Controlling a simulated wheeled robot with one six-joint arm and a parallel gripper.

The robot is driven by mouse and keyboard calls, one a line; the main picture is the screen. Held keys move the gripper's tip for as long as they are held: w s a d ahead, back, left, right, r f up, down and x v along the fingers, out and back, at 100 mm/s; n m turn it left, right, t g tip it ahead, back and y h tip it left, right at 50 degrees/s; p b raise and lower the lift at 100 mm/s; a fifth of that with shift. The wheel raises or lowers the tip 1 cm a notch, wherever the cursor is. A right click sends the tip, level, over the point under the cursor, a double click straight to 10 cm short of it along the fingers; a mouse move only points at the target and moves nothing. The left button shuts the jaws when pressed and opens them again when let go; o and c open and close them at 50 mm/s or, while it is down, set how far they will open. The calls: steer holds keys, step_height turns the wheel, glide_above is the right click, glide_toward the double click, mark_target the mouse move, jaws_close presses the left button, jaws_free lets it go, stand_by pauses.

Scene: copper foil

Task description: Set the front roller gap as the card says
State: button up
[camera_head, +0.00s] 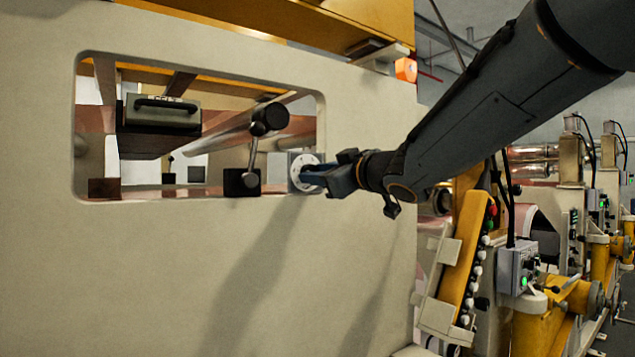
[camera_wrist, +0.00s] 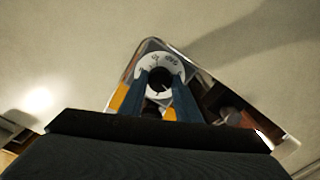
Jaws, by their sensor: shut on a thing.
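A round white dial (camera_head: 301,171) with dark markings sits at the lower right corner of the window in the cream machine panel. My gripper (camera_head: 316,177) reaches it from the right and is shut on the dial's dark knob. In the wrist view the white dial face (camera_wrist: 172,62) shows behind the two blue fingers, with the dark knob (camera_wrist: 158,82) between the fingertips of my gripper (camera_wrist: 159,88). The markings are too small to read. No card can be made out in either view.
A lever with a black ball (camera_head: 270,118) stands on a dark block (camera_head: 241,182) just left of the dial. A grey box with a handle (camera_head: 160,113) is inside the window. A button panel (camera_head: 478,255) stands at right.

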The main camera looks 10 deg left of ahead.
steer(key=n+b, duration=0.3)
steer(key=n, duration=0.2)
steer(key=shift+n, duration=0.3)
stand_by(0.4)
steer(key=o, duration=1.1)
steer(key=shift+c, duration=0.2)
steer(key=shift+d, duration=0.1)
steer(key=b+v, duration=0.2)
steer(key=v, duration=0.5)
steer(key=shift+s+d, duration=0.2)
steer(key=shift+d, duration=0.05)
steer(key=shift+a, duration=0.1)
